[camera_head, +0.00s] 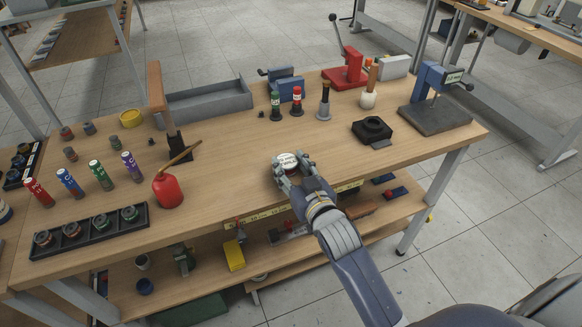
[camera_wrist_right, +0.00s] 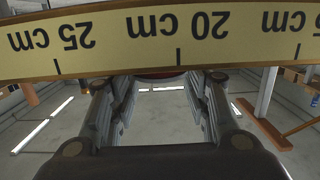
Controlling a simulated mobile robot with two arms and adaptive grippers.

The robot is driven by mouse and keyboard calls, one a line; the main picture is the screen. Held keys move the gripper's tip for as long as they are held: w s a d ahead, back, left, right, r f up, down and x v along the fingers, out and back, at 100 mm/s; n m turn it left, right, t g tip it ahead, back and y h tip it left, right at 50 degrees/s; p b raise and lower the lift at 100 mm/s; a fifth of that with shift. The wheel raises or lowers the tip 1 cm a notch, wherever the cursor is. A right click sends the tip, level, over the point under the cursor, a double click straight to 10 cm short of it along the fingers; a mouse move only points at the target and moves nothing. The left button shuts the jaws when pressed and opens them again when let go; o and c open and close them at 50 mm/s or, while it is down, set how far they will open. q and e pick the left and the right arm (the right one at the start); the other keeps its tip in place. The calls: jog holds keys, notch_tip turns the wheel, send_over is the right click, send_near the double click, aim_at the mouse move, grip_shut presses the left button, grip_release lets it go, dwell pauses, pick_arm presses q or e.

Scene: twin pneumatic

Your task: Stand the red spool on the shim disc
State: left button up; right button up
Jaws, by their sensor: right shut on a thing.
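My right gripper (camera_head: 288,172) is at the front edge of the bench, shut around a round thing with a white, marked top (camera_head: 287,160). A thin reddish edge of it (camera_wrist_right: 160,74) shows between the fingers in the right wrist view; the ruler strip hides most of it. I cannot tell whether it is the red spool, or whether it touches the bench. A red cylinder with a pale top (camera_head: 38,193) stands at the far left of a row of coloured cylinders. I cannot pick out the shim disc. My left gripper is not in view.
A black tray (camera_head: 90,232) with several round parts lies at the front left. A red oil can (camera_head: 167,190) stands right of the cylinders. A black block (camera_head: 372,130) is to the right. The bench around my gripper is mostly clear. A yellow ruler strip (camera_wrist_right: 140,40) runs along the bench's front edge.

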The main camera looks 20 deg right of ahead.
jog(key=o, duration=0.8)
jog(key=shift+f, duration=0.15)
jog(key=o, duration=0.4)
jog(key=shift+c, duration=0.2)
jog(key=shift+r, duration=0.2)
jog(key=shift+s+p, duration=0.3)
jog(key=shift+s, duration=0.1)
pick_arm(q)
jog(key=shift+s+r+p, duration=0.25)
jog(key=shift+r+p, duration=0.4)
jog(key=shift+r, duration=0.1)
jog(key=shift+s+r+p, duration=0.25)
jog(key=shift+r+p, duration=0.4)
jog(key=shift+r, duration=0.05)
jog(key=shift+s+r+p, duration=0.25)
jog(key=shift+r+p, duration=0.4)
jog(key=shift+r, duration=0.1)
pick_arm(e)
jog(key=s+r, duration=0.1)
jog(key=s, duration=1)
jog(key=shift+d+r, duration=0.15)
jog(key=shift+d, duration=0.15)
